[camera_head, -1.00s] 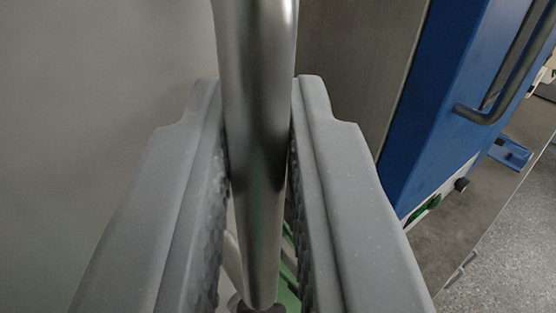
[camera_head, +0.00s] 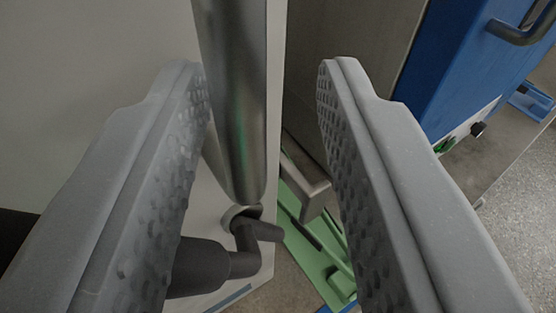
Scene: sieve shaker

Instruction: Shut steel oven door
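The steel door handle (camera_head: 236,100) is a thick metal bar running down from the top of the view. It stands on the pale grey oven door (camera_head: 95,70) at left, whose right edge shows beside the bar. My gripper (camera_head: 260,80) is open, with a textured finger on each side of the bar. The bar is close to the left finger, and a clear gap separates it from the right finger. Below the bar is a dark latch fitting (camera_head: 240,262), partly hidden by the left finger. The upper end of the handle is out of view.
A metal catch (camera_head: 308,190) and a green part (camera_head: 320,245) lie beyond the door's edge. A blue cabinet (camera_head: 440,75) with a grey handle (camera_head: 515,35) stands at right. Speckled grey floor (camera_head: 525,200) shows at lower right.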

